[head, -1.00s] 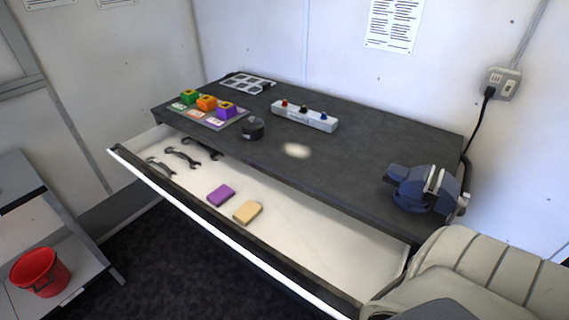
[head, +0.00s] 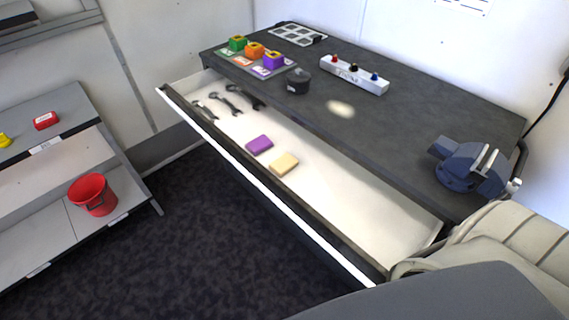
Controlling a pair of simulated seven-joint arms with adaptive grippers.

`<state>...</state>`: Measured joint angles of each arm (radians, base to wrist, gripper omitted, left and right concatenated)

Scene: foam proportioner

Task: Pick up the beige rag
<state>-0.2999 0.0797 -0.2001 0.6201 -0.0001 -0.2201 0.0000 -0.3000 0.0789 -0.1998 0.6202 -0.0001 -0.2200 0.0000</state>
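The beige rag (head: 284,163) is a small folded block lying flat in the open white drawer (head: 345,195) under the dark workbench. A purple rag (head: 259,145) of similar shape lies just to its left and further back, apart from it. Neither of my grippers shows in the head view, and nothing touches the beige rag.
Several wrenches (head: 229,101) lie at the drawer's left end. The dark workbench (head: 400,130) carries a blue vise (head: 468,167), a button box (head: 354,75), coloured blocks (head: 255,51) and a black round container (head: 298,82). A red bucket (head: 93,194) stands on the left shelf.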

